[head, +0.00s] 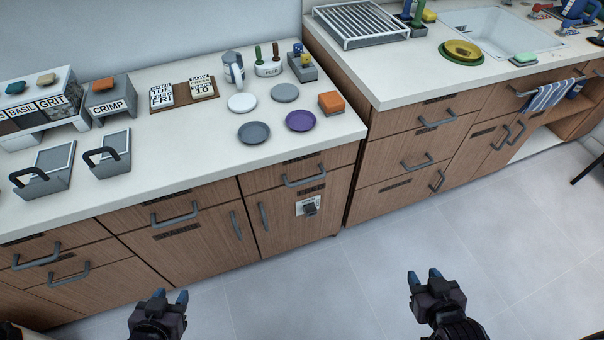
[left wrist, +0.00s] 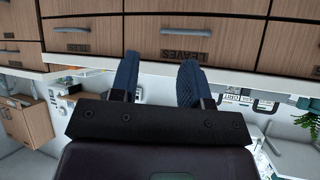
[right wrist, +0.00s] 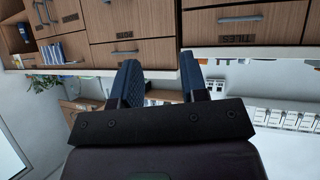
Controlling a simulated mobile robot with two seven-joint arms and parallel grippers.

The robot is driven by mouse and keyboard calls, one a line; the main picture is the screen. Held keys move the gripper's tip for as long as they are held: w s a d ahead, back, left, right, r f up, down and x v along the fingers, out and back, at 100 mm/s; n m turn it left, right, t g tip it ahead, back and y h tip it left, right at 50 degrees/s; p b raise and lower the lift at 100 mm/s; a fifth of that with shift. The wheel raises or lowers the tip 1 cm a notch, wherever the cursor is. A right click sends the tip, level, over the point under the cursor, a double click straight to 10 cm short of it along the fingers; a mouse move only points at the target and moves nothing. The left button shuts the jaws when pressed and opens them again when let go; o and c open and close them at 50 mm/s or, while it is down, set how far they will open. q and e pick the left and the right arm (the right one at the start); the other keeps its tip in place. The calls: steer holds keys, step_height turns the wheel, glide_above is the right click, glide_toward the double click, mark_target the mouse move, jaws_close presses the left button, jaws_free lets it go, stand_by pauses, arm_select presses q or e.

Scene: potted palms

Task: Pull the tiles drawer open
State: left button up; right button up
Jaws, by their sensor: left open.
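The tiles drawer (head: 268,181) is the top drawer at the right end of the left counter, with a grey bar handle (head: 304,180) and a dark label above it. It looks shut, flush with its neighbours. In the right wrist view the drawer (right wrist: 285,27) shows upside down, and its label (right wrist: 237,40) reads TILES. My left gripper (head: 171,294) is open and empty, low in front of the left counter. My right gripper (head: 424,275) is open and empty over the floor, to the right of the drawer. Both are apart from the handle.
Below the drawer is a cupboard door with a small dark fixture (head: 310,209). Plates, an orange block (head: 331,102) and a mug (head: 234,68) stand on the counter above. A neighbouring drawer handle (head: 174,214) lies to the left. The floor (head: 300,280) ahead is clear.

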steer(key=w+a+f+t+y+b, duration=0.1)
steer(key=w+a+b, duration=0.15)
steer(key=w, duration=0.25)
steer(key=w+a+f+b, duration=0.1)
steer(key=w+a, duration=0.2)
steer(key=w, duration=0.2)
steer(key=n+t+y+b, duration=0.2)
steer(key=n+y+b, duration=0.3)
steer(key=n, duration=1.6)
glide_toward(307, 180)
steer(key=shift+h, duration=0.3)
steer(key=b+x, duration=0.1)
steer(key=x, duration=0.2)
steer(key=b+x, duration=0.1)
steer(key=x, duration=0.2)
steer(key=b+x, duration=0.1)
steer(key=x, duration=0.3)
steer(key=shift+a+f+b, duration=0.15)
steer(key=shift+f+b, duration=0.15)
steer(key=shift+b, duration=0.05)
arm_select(q)
step_height(307, 180, down, 10)
steer(key=g, duration=0.1)
steer(key=shift+w+d+m, duration=0.25)
steer(key=shift+m, duration=0.15)
arm_select(e)
steer(key=shift+w, duration=0.15)
